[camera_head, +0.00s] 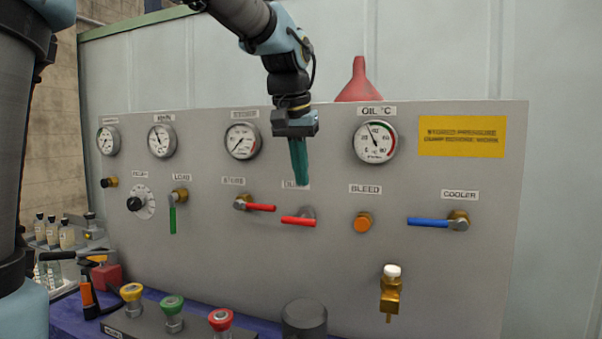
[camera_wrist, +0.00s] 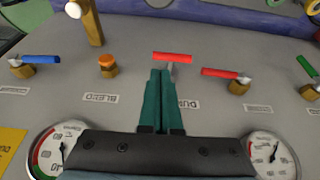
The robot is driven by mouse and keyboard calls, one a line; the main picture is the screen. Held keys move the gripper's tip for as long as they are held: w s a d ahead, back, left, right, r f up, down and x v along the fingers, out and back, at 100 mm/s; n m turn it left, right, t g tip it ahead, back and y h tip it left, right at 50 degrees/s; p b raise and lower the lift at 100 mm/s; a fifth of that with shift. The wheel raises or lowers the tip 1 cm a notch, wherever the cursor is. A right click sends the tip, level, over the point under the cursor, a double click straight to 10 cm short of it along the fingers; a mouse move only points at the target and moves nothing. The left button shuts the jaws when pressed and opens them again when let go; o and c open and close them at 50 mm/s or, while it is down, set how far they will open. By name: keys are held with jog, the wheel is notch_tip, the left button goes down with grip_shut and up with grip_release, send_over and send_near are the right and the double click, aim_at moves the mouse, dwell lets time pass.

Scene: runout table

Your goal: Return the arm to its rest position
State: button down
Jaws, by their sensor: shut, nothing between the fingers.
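My gripper (camera_head: 300,182) hangs from my arm in front of the grey panel (camera_head: 330,180), its teal fingers pointing down, shut and empty. The tips are just above the red lever under the partly hidden "DUMP" label (camera_head: 297,185). That red lever (camera_head: 298,221) lies near level. In the wrist view, the panel appears upside down, and my shut fingers (camera_wrist: 165,73) end close to the same red lever (camera_wrist: 172,57). No contact with it is clear. A second red lever (camera_head: 260,207), under another label, also lies near level.
Gauges line the panel's top, including the oil gauge (camera_head: 375,142). A green lever (camera_head: 173,218) points down; a blue lever (camera_head: 428,222) lies level. Colored buttons (camera_head: 171,305) stand on the table below. A red funnel (camera_head: 359,82) shows behind the panel's top edge.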

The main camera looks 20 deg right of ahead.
dwell(0.3)
jog(key=w+a+f+n+y, duration=0.1)
jog(key=w+a+f+n, duration=0.1)
jog(key=a+f, duration=0.65)
jog(key=w+a+f+n+y, duration=0.1)
jog(key=w+a+f+n, duration=0.1)
jog(key=a+f, duration=0.7)
jog(key=s+a+f+n, duration=0.1)
jog(key=s+a+f, duration=0.3)
jog(key=a, duration=0.3)
jog(key=s+a+f+n+g, duration=0.1)
jog(key=s+a+f+n, duration=0.1)
jog(key=s+a+f, duration=0.2)
jog(key=a+f, duration=0.1)
jog(key=a, duration=0.2)
jog(key=shift+s+a+f+y, duration=0.3)
jog(key=shift+f, duration=0.1)
